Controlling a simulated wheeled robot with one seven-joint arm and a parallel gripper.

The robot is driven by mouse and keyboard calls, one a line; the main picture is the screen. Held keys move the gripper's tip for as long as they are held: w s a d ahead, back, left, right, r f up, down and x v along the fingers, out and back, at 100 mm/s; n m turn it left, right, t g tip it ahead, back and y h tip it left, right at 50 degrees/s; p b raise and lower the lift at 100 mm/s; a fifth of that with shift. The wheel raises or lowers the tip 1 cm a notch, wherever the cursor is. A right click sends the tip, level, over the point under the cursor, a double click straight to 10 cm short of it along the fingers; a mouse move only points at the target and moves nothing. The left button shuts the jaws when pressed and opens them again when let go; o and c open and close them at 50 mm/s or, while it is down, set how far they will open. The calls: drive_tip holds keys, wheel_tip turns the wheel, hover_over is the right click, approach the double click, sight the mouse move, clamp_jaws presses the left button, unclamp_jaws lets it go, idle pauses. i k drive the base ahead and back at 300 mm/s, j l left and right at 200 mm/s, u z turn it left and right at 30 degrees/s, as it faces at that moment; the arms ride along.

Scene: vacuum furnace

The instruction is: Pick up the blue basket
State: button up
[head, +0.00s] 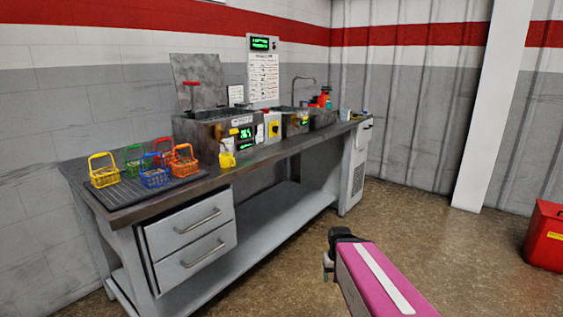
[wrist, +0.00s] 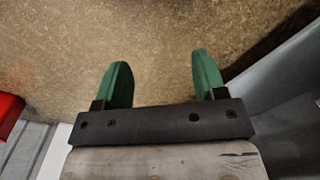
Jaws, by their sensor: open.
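The blue basket (head: 153,178) stands upright with its handle raised, on a dark ribbed mat at the left end of the workbench in the head view. Other baskets stand close around it: yellow (head: 104,175), green (head: 134,165), red (head: 163,158) and orange (head: 184,165). My gripper shows in the wrist view (wrist: 157,83) with two green fingers spread apart and nothing between them, above bare floor. In the head view my arm is at the lower right, away from the bench and far from the baskets. The blue basket is not in the wrist view.
The workbench (head: 218,177) runs along the wall, with drawers (head: 197,239) below its left end. A yellow mug (head: 227,160) and a grey machine (head: 213,133) stand right of the baskets. A red bin (head: 546,236) is at the far right. The floor before the bench is clear.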

sight(160, 177)
drive_tip(key=u, duration=1.6)
